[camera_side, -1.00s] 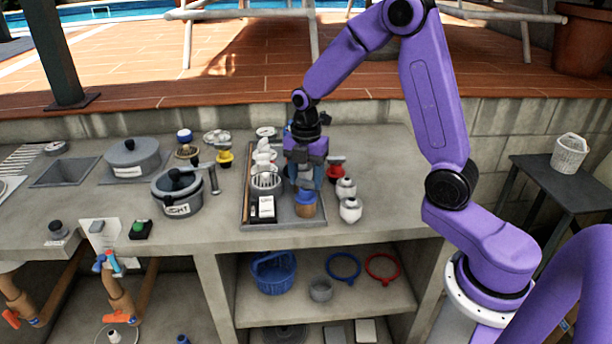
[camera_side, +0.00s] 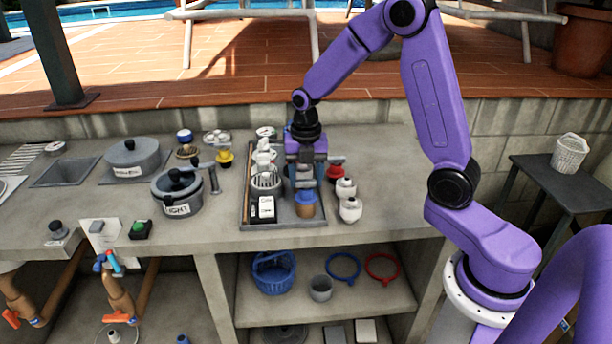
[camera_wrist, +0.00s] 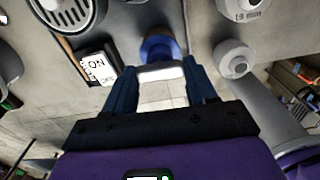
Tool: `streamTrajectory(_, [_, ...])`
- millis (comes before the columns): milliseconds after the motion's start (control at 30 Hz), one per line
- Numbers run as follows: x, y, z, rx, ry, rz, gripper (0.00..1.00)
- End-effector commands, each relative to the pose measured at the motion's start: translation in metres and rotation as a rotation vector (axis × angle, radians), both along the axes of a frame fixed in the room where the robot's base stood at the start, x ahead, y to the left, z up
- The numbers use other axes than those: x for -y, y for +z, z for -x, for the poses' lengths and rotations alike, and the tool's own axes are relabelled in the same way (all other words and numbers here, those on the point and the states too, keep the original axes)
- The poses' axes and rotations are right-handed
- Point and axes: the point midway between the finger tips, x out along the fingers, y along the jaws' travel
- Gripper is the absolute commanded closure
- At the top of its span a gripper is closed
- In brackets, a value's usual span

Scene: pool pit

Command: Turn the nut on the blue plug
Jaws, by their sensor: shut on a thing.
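The blue plug (camera_side: 305,198) stands in the grey tray, with a blue upper part above a tan body. My gripper (camera_side: 305,180) points down right over it. In the wrist view the plug (camera_wrist: 158,47) shows just beyond my fingertips. A pale piece (camera_wrist: 161,73), which looks like the nut, lies between the two fingers of my gripper (camera_wrist: 163,78), and they are shut on it. The fingers hide much of the nut in the side view.
The grey tray (camera_side: 283,224) also holds a white-labelled box (camera_side: 267,207) and a round strainer (camera_side: 265,180). White round fittings (camera_side: 350,210) and a red-topped one (camera_side: 335,172) stand close on the right. A grey pot (camera_side: 178,192) is left. The bench farther right is clear.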

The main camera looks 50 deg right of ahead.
Motion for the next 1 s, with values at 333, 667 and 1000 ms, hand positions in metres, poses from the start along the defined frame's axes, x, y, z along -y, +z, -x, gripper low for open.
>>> streamTrajectory(333, [0.0, 0.0, 0.0, 0.0, -0.002, 0.0, 0.17])
streamTrajectory(667, [0.0, 0.003, 0.0, 0.001, -0.002, 0.0, 0.17])
streamTrajectory(1000, [0.0, 0.059, -0.001, 0.008, -0.002, 0.0, 0.17])
